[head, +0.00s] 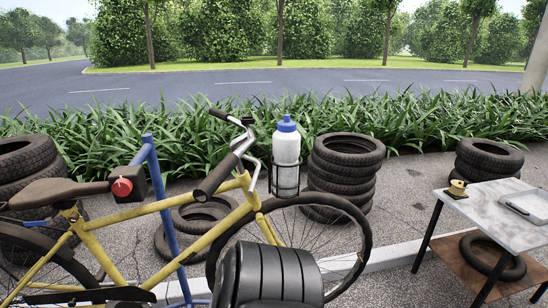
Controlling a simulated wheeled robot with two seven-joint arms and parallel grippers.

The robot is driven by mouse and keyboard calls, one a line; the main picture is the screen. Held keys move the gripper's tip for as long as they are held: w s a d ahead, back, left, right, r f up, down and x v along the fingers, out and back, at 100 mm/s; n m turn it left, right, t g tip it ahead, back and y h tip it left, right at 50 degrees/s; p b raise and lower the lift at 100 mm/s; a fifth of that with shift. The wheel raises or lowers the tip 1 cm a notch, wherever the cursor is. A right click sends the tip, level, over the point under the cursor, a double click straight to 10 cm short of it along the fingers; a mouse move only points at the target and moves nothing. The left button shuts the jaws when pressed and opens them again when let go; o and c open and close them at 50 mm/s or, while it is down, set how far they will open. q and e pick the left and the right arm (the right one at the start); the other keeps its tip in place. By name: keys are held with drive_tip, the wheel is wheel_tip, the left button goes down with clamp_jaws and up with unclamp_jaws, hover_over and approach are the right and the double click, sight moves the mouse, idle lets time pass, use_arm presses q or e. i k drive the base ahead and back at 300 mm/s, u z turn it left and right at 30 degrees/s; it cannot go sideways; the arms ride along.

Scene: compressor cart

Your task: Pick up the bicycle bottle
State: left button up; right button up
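The bicycle bottle (287,147) is white with a blue cap. It stands upright in a thin wire holder (284,188) at the front of the yellow bicycle (207,240), beside the handlebar (233,158). The holder surrounds its lower part, and the upper part is uncovered. Neither of my grippers is in view, and nothing is touching the upper part of the bottle.
A tyre stack (343,172) stands just behind and right of the bottle. A blue post (165,215) rises by the bicycle frame. A black ribbed object (268,274) fills the bottom middle. A table (490,208) stands at right.

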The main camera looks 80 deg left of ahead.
sight(286, 139)
drive_tip(key=u, duration=2.05)
drive_tip(key=k, duration=1.3)
drive_tip(key=z, duration=0.45)
drive_tip(key=i, duration=0.7)
drive_tip(key=z, duration=0.25)
